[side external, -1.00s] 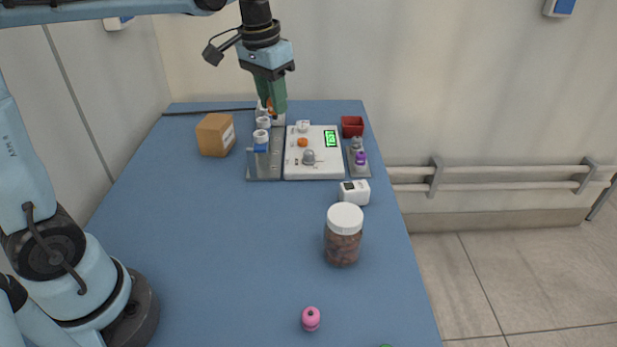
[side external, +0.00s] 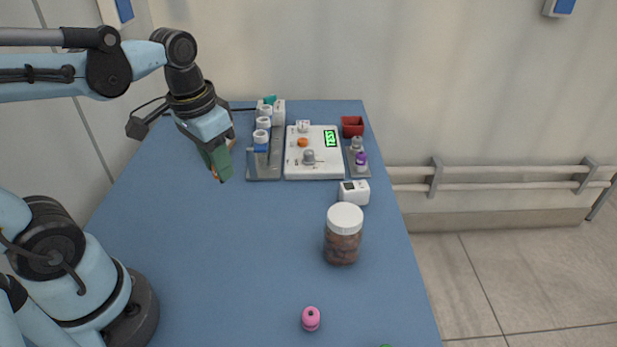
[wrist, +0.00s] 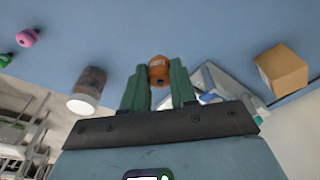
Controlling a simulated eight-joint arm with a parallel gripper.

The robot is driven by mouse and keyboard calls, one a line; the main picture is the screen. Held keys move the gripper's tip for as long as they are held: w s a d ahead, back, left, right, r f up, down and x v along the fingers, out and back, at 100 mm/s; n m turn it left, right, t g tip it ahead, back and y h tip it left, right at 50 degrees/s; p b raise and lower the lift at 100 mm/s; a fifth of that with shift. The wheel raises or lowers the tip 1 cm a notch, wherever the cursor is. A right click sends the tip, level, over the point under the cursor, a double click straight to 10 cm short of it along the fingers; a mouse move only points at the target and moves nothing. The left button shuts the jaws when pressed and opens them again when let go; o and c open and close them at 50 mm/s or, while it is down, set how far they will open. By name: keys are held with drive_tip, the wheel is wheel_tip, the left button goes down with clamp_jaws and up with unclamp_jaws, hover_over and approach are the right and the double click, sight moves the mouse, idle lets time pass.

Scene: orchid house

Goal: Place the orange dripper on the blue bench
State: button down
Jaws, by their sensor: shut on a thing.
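The orange dripper (wrist: 159,70) is held between the two green fingers of my gripper (wrist: 158,82) in the wrist view. In the side view my gripper (side external: 217,170) hangs above the left part of the blue bench (side external: 240,260), to the left of the dripper rack (side external: 264,172). Its fingers hide most of the orange dripper there. The bench surface under the gripper looks bare. I cannot tell the exact height of the dripper above it.
A cardboard box (wrist: 282,70) is mostly hidden behind my gripper in the side view. A white scale (side external: 314,170), a red bin (side external: 352,126), a white timer (side external: 354,192), a jar (side external: 343,240) and a pink dripper (side external: 311,318) stand to the right. The bench's centre-left is clear.

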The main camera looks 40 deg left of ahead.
drive_tip(key=a+f, duration=0.2)
drive_tip(key=a, duration=0.2)
drive_tip(key=a+f, duration=0.3)
drive_tip(key=s+a+f, duration=0.1)
drive_tip(key=a+f, duration=0.2)
drive_tip(key=a, duration=0.1)
drive_tip(key=shift+a, duration=0.3)
drive_tip(key=shift+f, duration=2.05)
drive_tip(key=shift+f, duration=0.15)
drive_tip(key=c, duration=0.9)
unclamp_jaws()
drive_tip(key=shift+s+r, duration=0.85)
drive_tip(key=shift+r, duration=5.15)
drive_tip(key=w+d+t, duration=0.2)
drive_tip(key=d, duration=0.5)
drive_tip(key=w+d+t, duration=0.3)
drive_tip(key=d, duration=0.4)
drive_tip(key=shift+w, duration=0.3)
